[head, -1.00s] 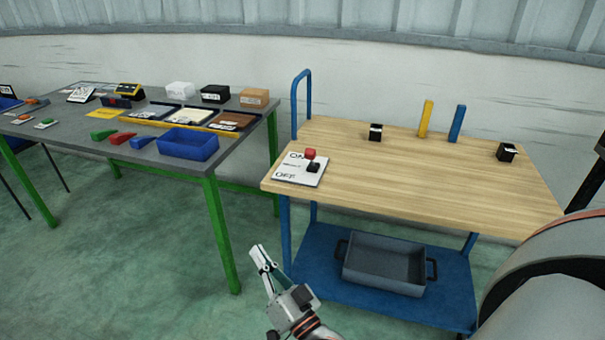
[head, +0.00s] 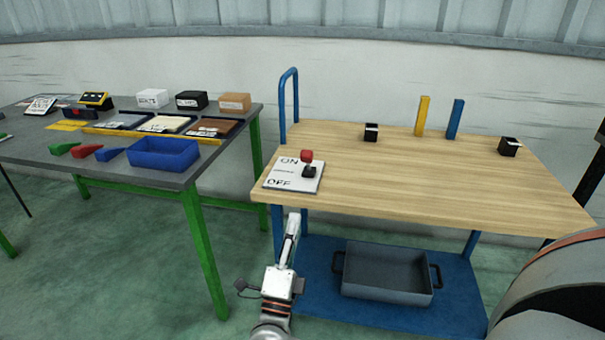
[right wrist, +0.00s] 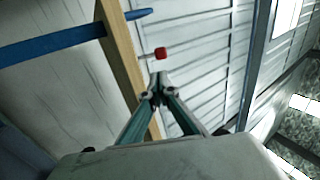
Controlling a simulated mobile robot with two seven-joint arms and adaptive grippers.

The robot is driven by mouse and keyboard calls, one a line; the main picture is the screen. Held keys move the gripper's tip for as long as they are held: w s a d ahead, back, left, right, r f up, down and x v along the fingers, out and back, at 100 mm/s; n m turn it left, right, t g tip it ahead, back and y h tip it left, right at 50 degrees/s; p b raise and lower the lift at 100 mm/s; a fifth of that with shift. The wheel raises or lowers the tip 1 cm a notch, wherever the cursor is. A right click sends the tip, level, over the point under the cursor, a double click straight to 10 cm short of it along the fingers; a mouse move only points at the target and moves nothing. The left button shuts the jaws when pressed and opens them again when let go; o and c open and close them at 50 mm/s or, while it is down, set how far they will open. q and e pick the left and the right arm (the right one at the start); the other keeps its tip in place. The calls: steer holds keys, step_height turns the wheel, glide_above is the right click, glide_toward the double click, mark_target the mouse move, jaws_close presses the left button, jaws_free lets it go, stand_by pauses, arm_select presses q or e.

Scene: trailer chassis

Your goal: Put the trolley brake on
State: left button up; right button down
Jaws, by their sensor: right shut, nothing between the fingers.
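The brake lever (head: 308,163) has a red knob and a black base. It stands on a white plate (head: 285,186) marked ON and OFF, at the left front of the trolley's wooden top (head: 420,175). The knob leans towards the back, nearer the ON side. My right gripper (head: 293,218) is shut and empty, in front of the trolley's left edge and apart from the lever. In the right wrist view, its closed fingertips (right wrist: 158,82) show below the red knob (right wrist: 160,54). My left gripper is not in view.
The trolley's blue lower shelf (head: 325,310) holds a grey bin (head: 388,275). Two upright blocks, yellow (head: 422,116) and blue (head: 455,119), and two black blocks stand on the top. A grey table (head: 60,145) with green legs stands left, with a blue tray (head: 164,154).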

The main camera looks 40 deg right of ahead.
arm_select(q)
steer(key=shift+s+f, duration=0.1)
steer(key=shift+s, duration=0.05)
arm_select(e)
glide_toward(307, 162)
steer(key=x, duration=0.6)
steer(key=shift+w+d+r, duration=0.25)
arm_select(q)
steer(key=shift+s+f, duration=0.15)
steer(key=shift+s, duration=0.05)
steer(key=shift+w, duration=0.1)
